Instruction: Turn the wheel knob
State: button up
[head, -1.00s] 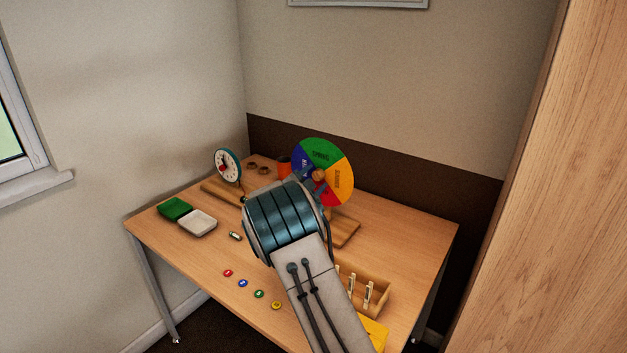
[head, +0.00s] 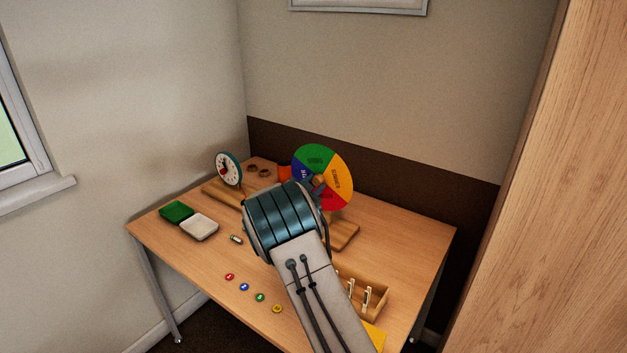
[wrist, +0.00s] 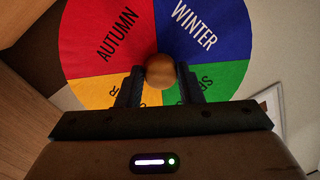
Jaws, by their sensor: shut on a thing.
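The season wheel (head: 343,172) stands upright on a wooden base (head: 346,233) near the back of the table. It has green, orange, red and blue quarters. In the wrist view the wheel (wrist: 98,28) shows AUTUMN on red and WINTER on blue, with yellow-orange and green below, partly hidden by my gripper. The round wooden knob (wrist: 160,70) is at the wheel's centre. My gripper (wrist: 160,80) is shut on the knob, one dark finger on each side. In the head view my gripper (head: 318,183) reaches the wheel's middle, and my wrist hides part of the base.
A teaching clock (head: 229,169) stands to the left. Green (head: 176,211) and white trays (head: 199,227) lie at the table's left. Several coloured discs (head: 244,287) lie in front. A wooden box (head: 375,300) with upright pegs is at the right.

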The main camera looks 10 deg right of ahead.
jog(key=n+p, duration=0.3)
jog(key=shift+r+n, duration=0.25)
jog(key=shift+n, duration=0.05)
jog(key=n+g+p, duration=0.1)
jog(key=n+p, duration=0.2)
jog(key=shift+p, duration=0.3)
jog(key=n+p, duration=0.2)
jog(key=n, duration=0.1)
jog(key=shift+g+h, duration=0.3)
jog(key=shift+f+n+p, duration=0.1)
jog(key=shift+n+p, duration=0.95)
jog(key=shift+n, duration=0.55)
jog(key=o, duration=1)
jog(key=shift+a, duration=0.1)
